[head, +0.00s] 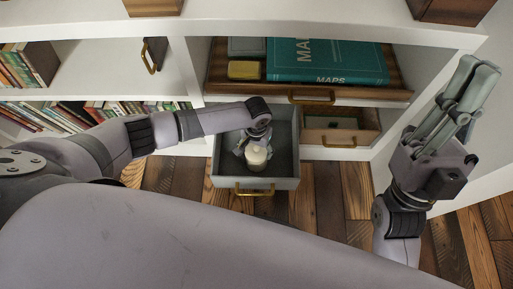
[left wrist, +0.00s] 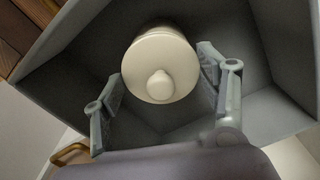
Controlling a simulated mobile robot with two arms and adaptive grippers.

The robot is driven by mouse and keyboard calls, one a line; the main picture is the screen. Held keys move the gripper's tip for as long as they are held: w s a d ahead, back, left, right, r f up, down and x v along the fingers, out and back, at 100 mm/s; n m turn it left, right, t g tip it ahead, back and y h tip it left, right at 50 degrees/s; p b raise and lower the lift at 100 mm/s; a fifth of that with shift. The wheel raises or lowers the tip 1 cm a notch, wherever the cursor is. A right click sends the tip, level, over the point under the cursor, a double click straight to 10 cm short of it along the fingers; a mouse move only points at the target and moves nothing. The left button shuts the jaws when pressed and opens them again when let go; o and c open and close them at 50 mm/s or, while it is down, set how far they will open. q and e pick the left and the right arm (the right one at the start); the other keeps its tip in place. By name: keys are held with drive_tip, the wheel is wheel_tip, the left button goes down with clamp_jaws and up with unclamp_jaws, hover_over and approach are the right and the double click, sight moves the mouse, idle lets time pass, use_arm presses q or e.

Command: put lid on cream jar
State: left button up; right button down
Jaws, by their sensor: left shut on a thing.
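A cream-coloured round lid with a small knob (left wrist: 160,86) fills the middle of the left wrist view. In the head view, the cream jar (head: 256,166) stands upright inside the open grey drawer, with the cream top at my left gripper (head: 256,148). My right gripper (head: 478,68) is raised at the right, apart from the drawer, and looks empty.
The grey drawer (head: 226,180) has a brass handle (head: 255,192) and walls close around my left gripper. A smaller wooden drawer (head: 340,137) is beside it. Above are a wooden tray (head: 392,95) with a teal MAPS book (head: 325,60), and shelves of books (head: 75,115) at left.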

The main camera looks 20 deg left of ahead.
use_arm(q)
drive_tip(key=o, duration=1.2)
drive_tip(key=shift+o, duration=0.7)
drive_tip(key=shift+o, duration=0.6)
